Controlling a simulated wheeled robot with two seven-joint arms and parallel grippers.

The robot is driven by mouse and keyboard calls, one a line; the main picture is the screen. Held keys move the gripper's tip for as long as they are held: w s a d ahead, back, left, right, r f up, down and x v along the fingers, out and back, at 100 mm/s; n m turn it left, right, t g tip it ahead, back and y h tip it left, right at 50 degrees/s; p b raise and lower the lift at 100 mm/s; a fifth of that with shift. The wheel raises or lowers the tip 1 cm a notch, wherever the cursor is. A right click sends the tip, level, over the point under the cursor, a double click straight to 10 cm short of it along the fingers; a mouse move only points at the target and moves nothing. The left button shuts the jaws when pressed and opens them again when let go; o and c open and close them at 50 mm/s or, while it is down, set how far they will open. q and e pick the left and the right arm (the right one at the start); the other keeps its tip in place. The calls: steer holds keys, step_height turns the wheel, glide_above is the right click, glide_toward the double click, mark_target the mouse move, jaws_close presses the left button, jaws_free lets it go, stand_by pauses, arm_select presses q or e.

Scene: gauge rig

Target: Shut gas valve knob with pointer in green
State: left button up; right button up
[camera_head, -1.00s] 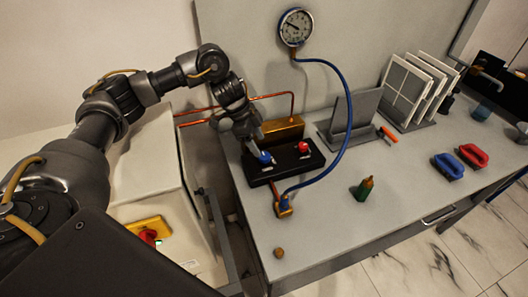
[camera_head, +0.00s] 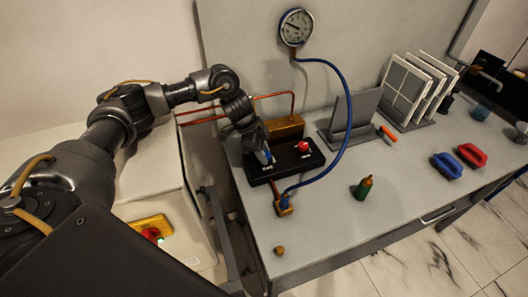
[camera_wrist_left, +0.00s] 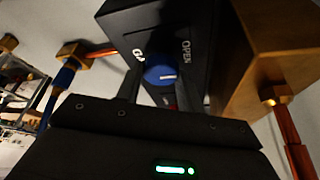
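The blue knob (camera_wrist_left: 160,76) sits on a black valve block (camera_wrist_left: 128,18), with "OPEN" and partly hidden "GAS" lettering beside it. Its pale pointer mark points right in the wrist view. In the head view the block (camera_head: 312,159) also bears a red knob (camera_head: 302,147), and the blue knob (camera_head: 266,157) is partly covered by my left gripper (camera_head: 259,150). My right gripper is not in view.
A brass block (camera_head: 284,127) with copper pipes stands behind the valve block. A blue hose (camera_head: 346,100) arcs from the gauge down to a brass fitting (camera_head: 284,205). The bench front is mostly clear.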

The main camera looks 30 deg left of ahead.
arm_select(q)
steer(key=shift+c, duration=0.9)
steer(key=m+g, duration=0.1)
steer(key=m, duration=0.2)
steer(key=shift+w+m, duration=0.1)
steer(key=shift+m, duration=0.3)
steer(key=shift+m+g+b, duration=0.35)
steer(key=shift+m+g, duration=0.25)
steer(key=shift+m, duration=0.3)
steer(key=o, duration=1)
steer(key=shift+r, duration=0.1)
steer(key=v, duration=1)
steer(key=shift+a+r, duration=0.25)
steer(key=shift+a, duration=0.05)
